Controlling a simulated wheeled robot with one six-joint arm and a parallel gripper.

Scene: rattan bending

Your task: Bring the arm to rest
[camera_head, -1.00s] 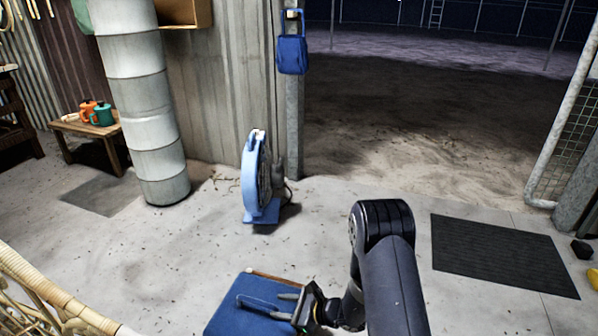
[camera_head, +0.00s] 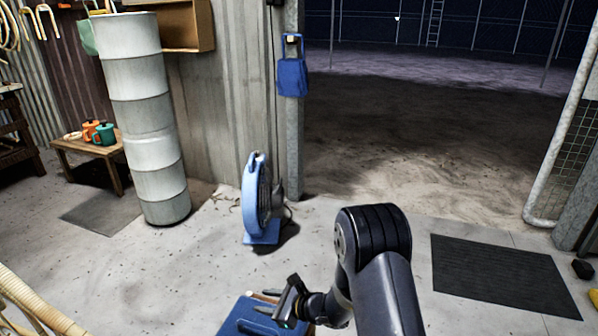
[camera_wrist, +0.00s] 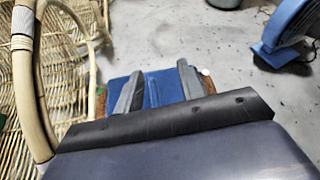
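My gripper (camera_head: 265,303) is at the bottom centre of the head view, at the end of my dark arm. In the wrist view my gripper (camera_wrist: 160,70) has its two grey fingers spread apart, with nothing between them. A blue flat-topped object (camera_head: 240,318) lies below and beyond the fingers; it also shows between them in the wrist view (camera_wrist: 152,90). I cannot tell the height of the fingers above it. Most of it is cut off or hidden.
Rattan furniture (camera_head: 35,312) stands at the lower left and fills the left of the wrist view (camera_wrist: 60,70). A blue fan (camera_head: 256,200) stands beyond the gripper, by the wall post. A dark mat (camera_head: 505,275) lies at right. Floor around the fan is mostly clear.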

